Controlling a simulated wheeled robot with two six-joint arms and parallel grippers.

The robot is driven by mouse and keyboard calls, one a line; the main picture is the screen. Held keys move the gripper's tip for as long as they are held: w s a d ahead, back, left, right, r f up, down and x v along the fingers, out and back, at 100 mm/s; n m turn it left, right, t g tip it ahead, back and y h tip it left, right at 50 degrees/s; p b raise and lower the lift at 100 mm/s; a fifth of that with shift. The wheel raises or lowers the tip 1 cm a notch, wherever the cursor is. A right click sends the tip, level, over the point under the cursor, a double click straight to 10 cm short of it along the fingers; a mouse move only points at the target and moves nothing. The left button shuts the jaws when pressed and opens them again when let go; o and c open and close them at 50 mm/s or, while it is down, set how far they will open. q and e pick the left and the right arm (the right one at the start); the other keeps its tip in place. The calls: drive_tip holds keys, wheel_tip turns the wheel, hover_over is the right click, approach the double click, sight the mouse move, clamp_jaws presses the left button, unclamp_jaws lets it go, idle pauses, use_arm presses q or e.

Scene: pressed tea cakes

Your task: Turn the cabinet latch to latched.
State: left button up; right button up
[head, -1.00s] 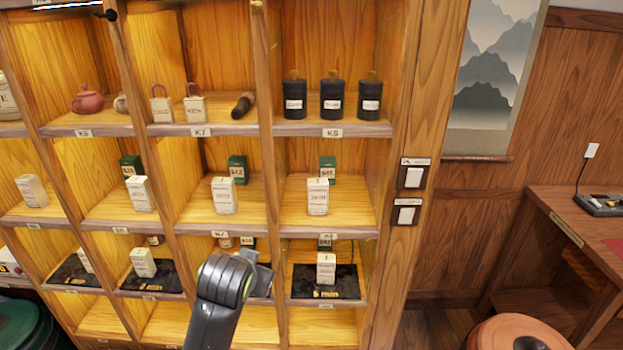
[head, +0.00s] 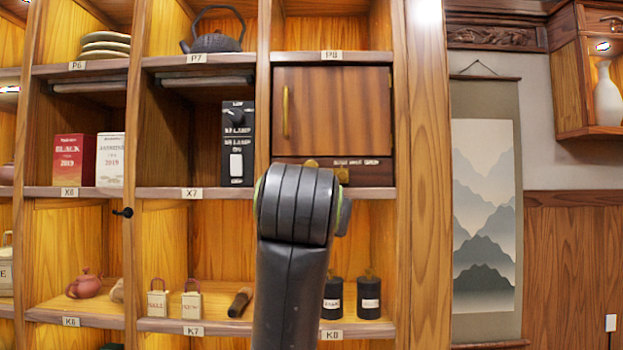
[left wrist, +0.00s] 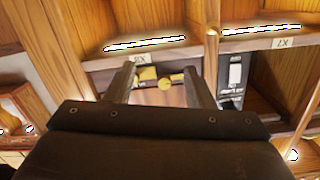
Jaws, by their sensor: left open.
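The cabinet (head: 340,105) has a closed wooden door with a vertical brass handle (head: 285,110). Below the door is a dark strip with a small label. Brass latch parts (head: 342,174) sit on this strip, partly behind my left arm; which way the latch is turned is unclear. In the left wrist view, which sees the shelf upside down, brass pieces (left wrist: 148,73) show between the fingers of my left gripper (left wrist: 162,70). The gripper is open and empty, facing the strip. In the head view my arm hides its fingers. My right gripper is out of view.
A black lamp switch box (head: 238,143) stands in the compartment left of the cabinet. Shelf edges run above and below. Black canisters (head: 368,298) stand on the shelf below. A wooden post (head: 424,180) borders the cabinet on the right.

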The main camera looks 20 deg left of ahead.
use_arm(q)
drive_tip(key=s+d+r+t, duration=0.1)
drive_tip(key=s+d+r, duration=0.1)
drive_tip(key=s+r, duration=0.45)
drive_tip(key=r+p+x, duration=0.1)
drive_tip(key=p+x, duration=0.8)
drive_tip(key=x, duration=1)
drive_tip(key=shift+w+r+p, duration=0.15)
drive_tip(key=shift+r+p, duration=0.15)
drive_tip(key=shift+p, duration=0.05)
drive_tip(key=c, duration=1)
